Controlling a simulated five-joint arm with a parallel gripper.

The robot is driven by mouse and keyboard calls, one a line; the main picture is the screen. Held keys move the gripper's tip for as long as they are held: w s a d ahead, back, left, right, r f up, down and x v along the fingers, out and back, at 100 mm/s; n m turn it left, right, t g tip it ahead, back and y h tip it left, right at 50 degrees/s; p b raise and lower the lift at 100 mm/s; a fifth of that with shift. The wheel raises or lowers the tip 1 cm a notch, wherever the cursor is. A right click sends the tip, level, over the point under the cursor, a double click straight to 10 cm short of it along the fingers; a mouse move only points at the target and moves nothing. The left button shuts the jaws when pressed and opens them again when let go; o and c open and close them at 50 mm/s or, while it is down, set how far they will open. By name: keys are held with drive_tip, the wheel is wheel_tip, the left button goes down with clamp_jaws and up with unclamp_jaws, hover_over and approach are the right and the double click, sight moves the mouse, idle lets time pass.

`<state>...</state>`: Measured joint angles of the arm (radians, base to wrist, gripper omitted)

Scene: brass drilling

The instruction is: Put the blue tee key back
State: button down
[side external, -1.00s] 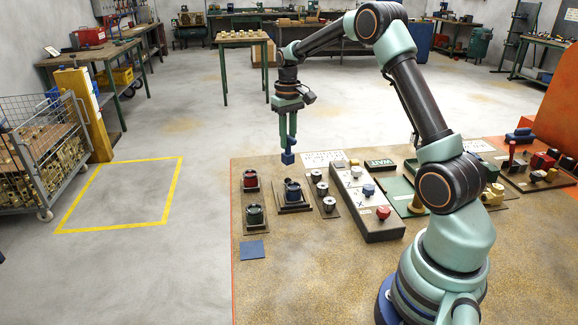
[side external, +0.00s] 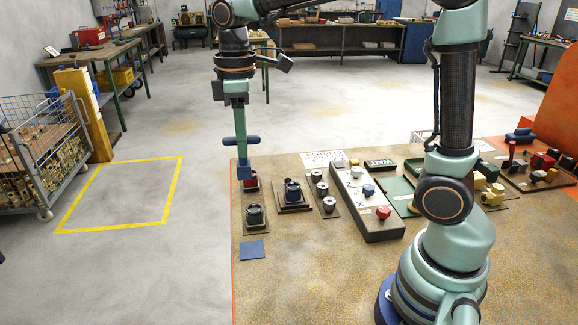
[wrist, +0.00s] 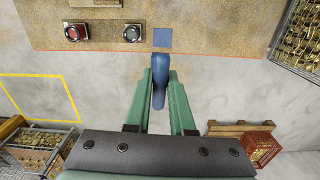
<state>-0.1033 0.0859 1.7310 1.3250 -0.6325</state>
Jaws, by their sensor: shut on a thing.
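The blue tee key is held upright in my gripper (side external: 241,158). Its crossbar (side external: 226,140) sticks out across the fingers and its blue block-shaped lower end (side external: 244,173) hangs below the tips. In the wrist view the blue key (wrist: 159,78) shows between the two green fingers (wrist: 160,85). A flat blue square (side external: 252,250) lies on the table, and also shows ahead of the fingers in the wrist view (wrist: 163,38).
A wire cage of brass parts (side external: 35,160) stands on the floor at left.

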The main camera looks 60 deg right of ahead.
drive_tip(key=shift+s+a+f, duration=0.1)
drive_tip(key=shift+s+a, duration=0.15)
wheel_tip(320, 180, down, 20)
drive_tip(key=shift+r, duration=0.2)
drive_tip(key=shift+f, duration=0.1)
drive_tip(key=c, duration=0.8)
unclamp_jaws()
